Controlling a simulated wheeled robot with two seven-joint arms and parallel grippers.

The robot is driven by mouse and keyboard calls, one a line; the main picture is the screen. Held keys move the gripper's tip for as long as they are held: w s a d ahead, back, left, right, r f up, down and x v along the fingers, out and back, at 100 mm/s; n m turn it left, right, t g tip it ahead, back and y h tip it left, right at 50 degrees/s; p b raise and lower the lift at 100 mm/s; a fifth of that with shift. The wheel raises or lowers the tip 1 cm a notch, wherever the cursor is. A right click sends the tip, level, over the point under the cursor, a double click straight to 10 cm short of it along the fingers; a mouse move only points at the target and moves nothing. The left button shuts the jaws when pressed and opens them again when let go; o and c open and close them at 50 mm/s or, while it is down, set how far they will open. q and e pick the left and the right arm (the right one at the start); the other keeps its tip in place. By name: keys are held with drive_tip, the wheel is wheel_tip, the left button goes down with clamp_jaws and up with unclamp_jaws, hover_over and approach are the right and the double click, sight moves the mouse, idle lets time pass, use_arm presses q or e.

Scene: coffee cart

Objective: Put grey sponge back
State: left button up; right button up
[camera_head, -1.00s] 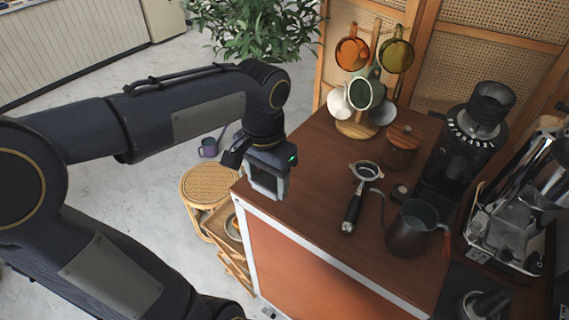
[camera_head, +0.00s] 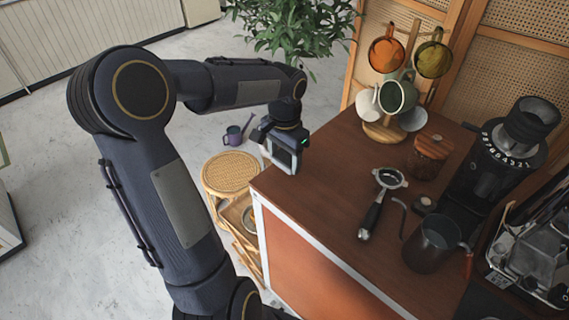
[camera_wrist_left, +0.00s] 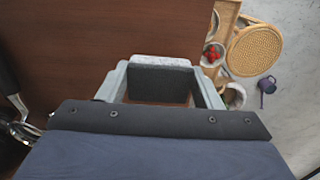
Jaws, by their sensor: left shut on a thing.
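The grey sponge (camera_wrist_left: 160,83) shows in the left wrist view as a dark block with a pale grey upper edge. My left gripper (camera_wrist_left: 160,92) is shut on it, one finger at each side. In the head view my left gripper (camera_head: 283,157) points down over the near left corner of the brown counter (camera_head: 325,185). Whether the sponge touches the counter cannot be told. My right gripper is in neither view.
On the counter are a portafilter (camera_head: 376,208), a dark pitcher (camera_head: 432,245), a wooden-lidded jar (camera_head: 431,155), a mug tree (camera_head: 383,130) and a black grinder (camera_head: 497,150). A rattan stool (camera_head: 230,172) stands left of the counter. The counter's front left area is bare.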

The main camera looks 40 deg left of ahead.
sight(284, 175)
use_arm(q)
drive_tip(key=shift+w+a+f, duration=0.15)
drive_tip(key=shift+f, duration=0.1)
drive_tip(key=f, duration=0.3)
drive_tip(key=shift+w+a+f, duration=0.15)
drive_tip(key=shift+w+a, duration=0.05)
drive_tip(key=shift+w, duration=0.05)
drive_tip(key=shift+f, duration=0.25)
drive_tip(key=shift+f, duration=0.15)
drive_tip(key=o, duration=0.9)
drive_tip(key=shift+o, duration=0.2)
